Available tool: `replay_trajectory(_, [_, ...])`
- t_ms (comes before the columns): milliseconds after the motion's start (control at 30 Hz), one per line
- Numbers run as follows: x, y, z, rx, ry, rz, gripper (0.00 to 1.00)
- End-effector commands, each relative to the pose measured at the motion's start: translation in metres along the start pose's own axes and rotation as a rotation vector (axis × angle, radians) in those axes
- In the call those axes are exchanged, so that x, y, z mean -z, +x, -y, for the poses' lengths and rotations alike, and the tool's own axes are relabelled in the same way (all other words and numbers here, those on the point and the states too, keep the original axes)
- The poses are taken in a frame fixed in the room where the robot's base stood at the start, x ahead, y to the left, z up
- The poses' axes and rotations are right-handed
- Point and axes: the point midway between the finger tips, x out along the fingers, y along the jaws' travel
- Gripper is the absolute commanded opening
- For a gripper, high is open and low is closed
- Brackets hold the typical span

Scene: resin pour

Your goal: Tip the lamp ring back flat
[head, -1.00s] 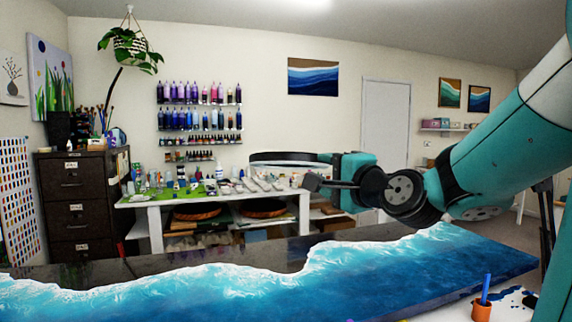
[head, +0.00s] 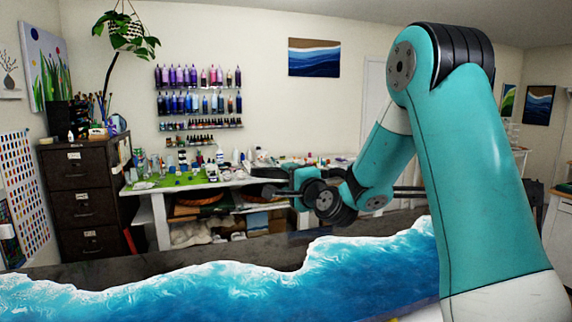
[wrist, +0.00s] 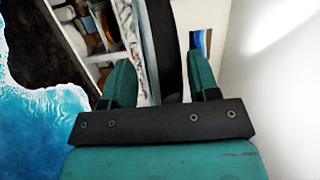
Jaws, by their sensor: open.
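A dark curved band (wrist: 166,45), which looks like part of the lamp ring, runs between the two teal fingers of my gripper (wrist: 162,65) in the wrist view. The fingers stand apart, one on each side of the band, with a gap visible at least on the right. A pale speckled strip shows left of the band. In the head view my gripper (head: 277,191) is above the far side of the blue resin table (head: 225,285), pointing left. There the ring is mostly hidden or hard to make out, so its tilt cannot be told.
A cluttered white workbench (head: 160,187) stands behind my gripper, with bottle shelves (head: 198,104) on the wall above. A dark filing cabinet (head: 84,205) is at the left. A thin dark bar (head: 408,190) shows right of my forearm.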

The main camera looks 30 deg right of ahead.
Motion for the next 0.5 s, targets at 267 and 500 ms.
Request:
replay_trajectory(267, [0.000,0.020,0.000,0.000,0.000,0.000,0.55])
replay_trajectory(500, [0.000,0.020,-0.001,0.000,0.000,0.000,0.53])
